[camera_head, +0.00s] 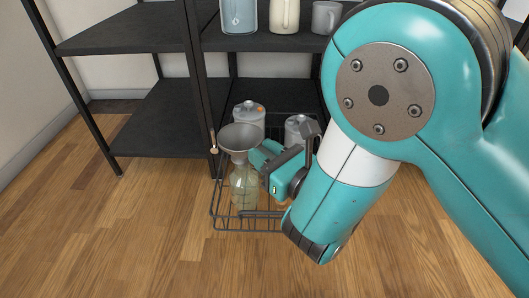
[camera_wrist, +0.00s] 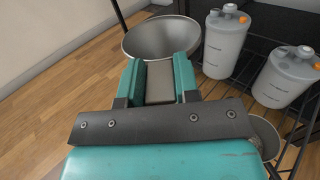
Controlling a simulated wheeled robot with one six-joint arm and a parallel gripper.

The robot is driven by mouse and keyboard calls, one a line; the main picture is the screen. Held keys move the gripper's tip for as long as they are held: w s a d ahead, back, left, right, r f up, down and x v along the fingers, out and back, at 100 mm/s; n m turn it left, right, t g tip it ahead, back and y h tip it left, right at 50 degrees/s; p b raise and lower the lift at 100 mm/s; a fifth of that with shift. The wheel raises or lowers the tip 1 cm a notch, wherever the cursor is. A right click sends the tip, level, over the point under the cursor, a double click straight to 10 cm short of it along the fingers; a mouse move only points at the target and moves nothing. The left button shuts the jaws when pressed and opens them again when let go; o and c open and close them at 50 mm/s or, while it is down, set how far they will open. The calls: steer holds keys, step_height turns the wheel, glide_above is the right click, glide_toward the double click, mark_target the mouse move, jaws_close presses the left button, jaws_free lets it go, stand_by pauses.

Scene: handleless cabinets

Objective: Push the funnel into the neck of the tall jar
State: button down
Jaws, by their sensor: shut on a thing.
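The grey metal funnel (camera_head: 241,137) is upright with its wide mouth up, directly above the tall clear greenish jar (camera_head: 243,190). In the head view its lower part lines up with the jar's neck; I cannot tell how far its stem is inside. My gripper (camera_head: 257,158) comes in from the right and is shut on the funnel's side. In the wrist view the funnel (camera_wrist: 161,38) lies just beyond my fingertips (camera_wrist: 160,72), with a grey piece between the fingers. The jar is hidden there behind the gripper and funnel.
The jar stands in a black wire basket (camera_head: 216,212) on the wooden floor. White-grey canisters (camera_wrist: 226,42) (camera_wrist: 287,76) stand close to the right and behind. Black shelving (camera_head: 165,118) is behind, with cups above. Floor to the left is free.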

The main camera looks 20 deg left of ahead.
steer(key=shift+f+b, duration=0.65)
steer(key=shift+f, duration=0.05)
steer(key=c, duration=0.8)
jaws_free()
